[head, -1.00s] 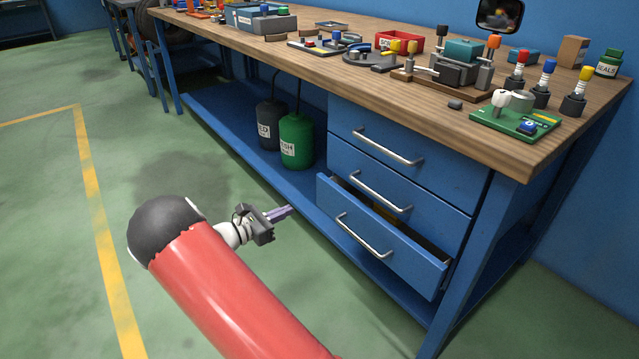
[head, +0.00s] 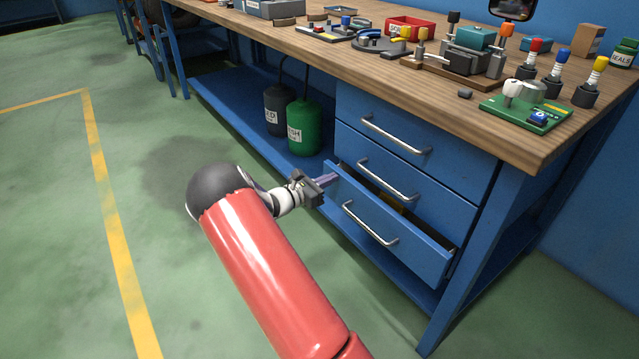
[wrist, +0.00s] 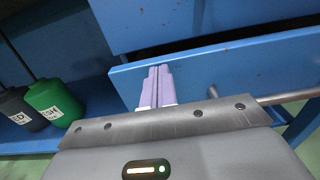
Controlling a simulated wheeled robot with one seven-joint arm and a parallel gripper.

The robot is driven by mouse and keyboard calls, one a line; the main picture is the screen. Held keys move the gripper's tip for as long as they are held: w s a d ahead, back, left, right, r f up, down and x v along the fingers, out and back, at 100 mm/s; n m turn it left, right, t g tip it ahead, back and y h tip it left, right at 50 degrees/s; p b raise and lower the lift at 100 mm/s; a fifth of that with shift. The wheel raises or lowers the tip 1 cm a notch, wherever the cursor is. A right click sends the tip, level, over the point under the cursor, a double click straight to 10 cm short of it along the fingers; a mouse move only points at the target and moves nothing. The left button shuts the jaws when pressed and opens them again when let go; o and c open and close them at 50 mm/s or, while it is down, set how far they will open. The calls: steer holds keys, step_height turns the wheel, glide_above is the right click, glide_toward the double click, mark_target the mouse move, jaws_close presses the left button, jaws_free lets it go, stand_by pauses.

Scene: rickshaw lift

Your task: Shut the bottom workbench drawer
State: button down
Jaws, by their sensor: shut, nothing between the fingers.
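The bottom drawer (head: 385,225) of the blue workbench is pulled partly out, with a dark gap behind the top of its front. Its silver bar handle (head: 368,224) is at the middle of the front. In the wrist view the blue drawer front (wrist: 230,70) spans the picture, with the handle (wrist: 285,97) to the right. My gripper (head: 328,180) is shut and empty, its pale purple fingers pointing at the upper left part of the drawer front. The fingertips (wrist: 159,72) overlap the front in the wrist view; I cannot tell whether they touch it.
Two closed drawers (head: 400,130) with bar handles sit above. A green canister (head: 304,128) and a dark canister (head: 277,108) stand on the lower shelf (head: 222,108) to the left. The wooden top (head: 420,95) carries many tools. Open green floor (head: 90,220) lies left.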

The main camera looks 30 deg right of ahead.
mark_target(342, 171)
steer(key=shift+d, duration=0.1)
steer(key=d, duration=0.4)
steer(key=shift+w+d+b, duration=0.1)
steer(key=shift+w+b, duration=0.05)
steer(key=shift+b, duration=0.25)
steer(key=shift+d+r, duration=0.15)
steer(key=shift+d, duration=0.1)
